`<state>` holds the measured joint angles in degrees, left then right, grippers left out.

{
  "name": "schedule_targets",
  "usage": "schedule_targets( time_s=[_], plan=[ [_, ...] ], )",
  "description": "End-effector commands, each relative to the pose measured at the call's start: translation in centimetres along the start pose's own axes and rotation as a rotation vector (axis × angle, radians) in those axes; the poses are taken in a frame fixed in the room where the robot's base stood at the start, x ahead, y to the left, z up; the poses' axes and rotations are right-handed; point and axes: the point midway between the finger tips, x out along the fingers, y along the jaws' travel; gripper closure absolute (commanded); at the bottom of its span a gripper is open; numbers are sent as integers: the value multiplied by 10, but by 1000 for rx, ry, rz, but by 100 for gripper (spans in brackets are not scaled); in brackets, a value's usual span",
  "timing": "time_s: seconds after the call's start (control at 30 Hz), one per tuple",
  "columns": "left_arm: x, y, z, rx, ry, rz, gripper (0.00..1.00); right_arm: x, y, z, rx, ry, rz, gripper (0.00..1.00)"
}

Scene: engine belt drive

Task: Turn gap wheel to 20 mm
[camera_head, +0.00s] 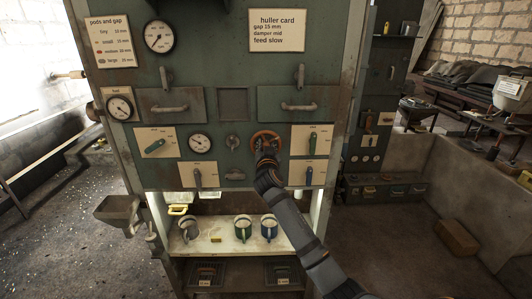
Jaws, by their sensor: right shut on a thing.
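The gap wheel, an orange-brown round handwheel (267,137), sits on the lower middle of the green machine panel (230,102). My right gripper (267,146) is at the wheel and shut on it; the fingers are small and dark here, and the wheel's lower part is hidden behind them. My right arm comes up from the bottom right. A card (280,31) at the top reads "huller card, gap 15 mm, damper mid, feed slow". A card (110,41) at the upper left is headed "pods and gap" and lists sizes. My left gripper is not in view.
Drawers with handles lie above. A shelf (222,242) below holds several mugs. A metal chute (118,209) juts out at the left.

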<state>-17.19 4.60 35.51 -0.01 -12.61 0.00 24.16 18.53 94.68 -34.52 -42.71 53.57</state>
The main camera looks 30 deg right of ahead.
Motion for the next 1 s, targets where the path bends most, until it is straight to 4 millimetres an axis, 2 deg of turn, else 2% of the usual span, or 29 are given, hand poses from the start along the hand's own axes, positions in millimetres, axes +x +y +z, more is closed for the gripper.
schedule_targets(
  time_s=[0.03,0.1,0.5,0.73,1.0],
  plan=[
    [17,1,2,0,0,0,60,0,1,8,36,3,0,100],
    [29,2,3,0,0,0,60,0,1,9,93,3,-1,100],
    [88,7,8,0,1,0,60,0,2,8,421,1,0,100],
    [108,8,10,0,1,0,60,0,2,5,551,0,0,100],
    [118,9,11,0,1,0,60,0,1,3,626,-2,1,100]
  ],
)
